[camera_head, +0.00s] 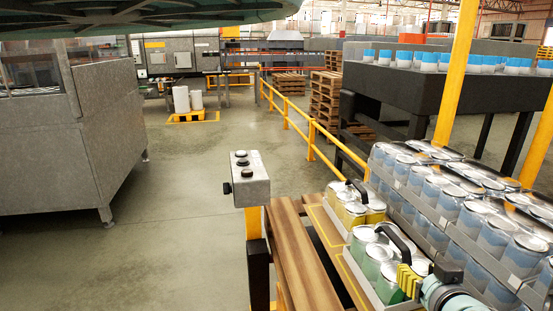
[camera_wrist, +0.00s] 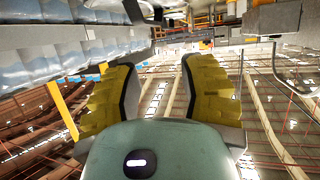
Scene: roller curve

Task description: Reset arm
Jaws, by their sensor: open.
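My gripper (camera_head: 408,279) is at the lower right of the head view, its yellow-padded fingers beside the tray of green cans (camera_head: 373,262). In the wrist view, the two yellow fingers of my gripper (camera_wrist: 157,75) stand apart with nothing seen between them. The green-can tray has a black handle (camera_head: 393,238). Whether a finger touches the tray or its handle cannot be told. A second handled tray, of yellow cans (camera_head: 352,212), sits just behind it. My gripper and wrist cover part of the front right corner.
Stacked trays of blue-grey cans (camera_head: 470,205) stand close on the right; cans also show in the wrist view (camera_wrist: 50,58). A button box (camera_head: 246,178) stands left of the wooden slats (camera_head: 295,250). Yellow posts (camera_head: 457,70) rise at right. Open floor (camera_head: 190,240) lies left.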

